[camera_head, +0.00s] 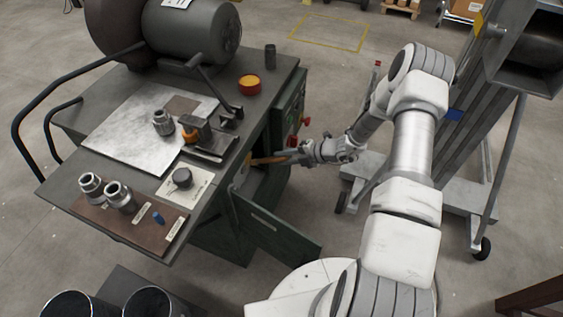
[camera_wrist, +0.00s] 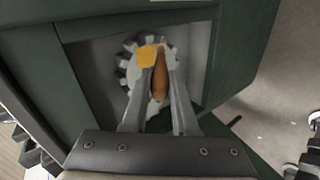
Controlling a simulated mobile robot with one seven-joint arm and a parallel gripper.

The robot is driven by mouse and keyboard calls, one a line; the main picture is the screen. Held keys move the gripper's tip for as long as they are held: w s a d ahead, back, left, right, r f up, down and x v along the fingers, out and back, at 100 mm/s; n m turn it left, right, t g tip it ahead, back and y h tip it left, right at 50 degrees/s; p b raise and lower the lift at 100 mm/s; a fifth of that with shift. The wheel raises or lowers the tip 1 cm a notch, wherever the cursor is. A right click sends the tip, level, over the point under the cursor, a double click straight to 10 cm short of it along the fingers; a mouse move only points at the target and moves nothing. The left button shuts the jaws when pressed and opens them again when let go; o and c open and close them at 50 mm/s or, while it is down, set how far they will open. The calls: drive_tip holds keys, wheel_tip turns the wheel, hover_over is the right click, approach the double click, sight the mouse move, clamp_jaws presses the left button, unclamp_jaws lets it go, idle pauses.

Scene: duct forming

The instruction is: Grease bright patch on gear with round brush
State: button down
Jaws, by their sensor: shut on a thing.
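The gear (camera_wrist: 126,76) is a grey toothed wheel inside the open cabinet bay, facing the wrist camera. My gripper (camera_wrist: 160,64) is shut on the brush (camera_wrist: 159,85), whose brown wooden handle shows between the fingers. The brush head is hidden, so I cannot tell whether it touches the patch. In the head view my gripper (camera_head: 303,156) reaches in from the right, and the brush handle (camera_head: 268,160) points left into the bay.
The green cabinet door (camera_head: 275,226) hangs open below my gripper. The bench top (camera_head: 75,172) above carries a metal plate (camera_head: 128,141), a clamp, fittings and an orange-topped tin (camera_head: 249,85). A wheeled metal frame (camera_head: 470,190) stands behind my arm at right.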

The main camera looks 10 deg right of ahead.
drive_tip(key=shift+s+a+p, duration=0.6)
drive_tip(key=shift+s+a, duration=0.3)
drive_tip(key=shift+s, duration=0.3)
drive_tip(key=shift+s+d+p, duration=0.2)
drive_tip(key=shift+s+d, duration=0.35)
drive_tip(key=shift+d, duration=0.3)
drive_tip(key=shift+s+d+p, duration=0.2)
drive_tip(key=shift+s+d, duration=0.35)
drive_tip(key=shift+d, duration=0.25)
drive_tip(key=shift+s+d+p, duration=0.2)
drive_tip(key=shift+s+d, duration=0.35)
drive_tip(key=shift+d, duration=0.3)
drive_tip(key=shift+s+d, duration=0.45)
drive_tip(key=shift+d, duration=0.2)
drive_tip(key=shift+s+d, duration=0.4)
drive_tip(key=shift+d, duration=0.2)
